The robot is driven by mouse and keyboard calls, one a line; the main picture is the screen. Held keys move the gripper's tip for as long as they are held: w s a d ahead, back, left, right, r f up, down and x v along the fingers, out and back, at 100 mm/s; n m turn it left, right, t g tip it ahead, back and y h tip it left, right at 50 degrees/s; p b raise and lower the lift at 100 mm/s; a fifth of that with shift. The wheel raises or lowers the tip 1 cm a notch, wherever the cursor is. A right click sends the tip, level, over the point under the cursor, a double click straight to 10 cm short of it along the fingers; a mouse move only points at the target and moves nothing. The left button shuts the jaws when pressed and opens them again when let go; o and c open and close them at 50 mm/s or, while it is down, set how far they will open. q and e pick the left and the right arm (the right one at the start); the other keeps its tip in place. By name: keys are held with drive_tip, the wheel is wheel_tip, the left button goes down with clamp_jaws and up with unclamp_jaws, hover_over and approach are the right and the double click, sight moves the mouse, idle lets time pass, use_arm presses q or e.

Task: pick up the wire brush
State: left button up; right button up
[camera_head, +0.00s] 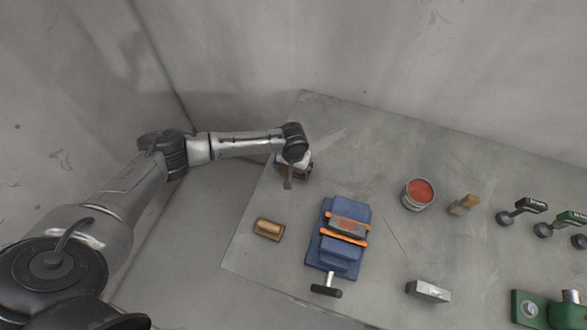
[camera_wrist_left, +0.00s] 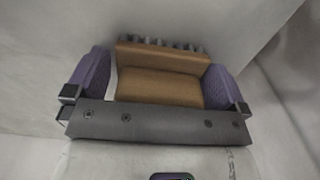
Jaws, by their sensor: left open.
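The wire brush (camera_wrist_left: 160,86) shows in the left wrist view as a brown wooden block with a row of grey bristle tufts along its far edge. It lies between the two purple fingers of my left gripper (camera_wrist_left: 160,78), which are open on either side of it. Whether the fingers touch the brush cannot be told. In the head view my left gripper (camera_head: 294,171) is at the table's back left, and the wrist mostly hides what is under it. My right gripper is not in view.
On the grey table (camera_head: 385,150) stand a blue vise (camera_head: 338,255) with orange-edged jaws, a small brown block (camera_head: 269,229), a tin with red content (camera_head: 420,192), a wood-topped piece (camera_head: 464,204), a metal block (camera_head: 428,290) and a green device (camera_head: 545,310). Walls rise behind.

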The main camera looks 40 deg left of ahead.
use_arm(q)
drive_tip(key=c, duration=0.9)
drive_tip(key=shift+o, duration=0.2)
drive_tip(key=shift+r+p, duration=0.5)
drive_tip(key=shift+r, duration=4.5)
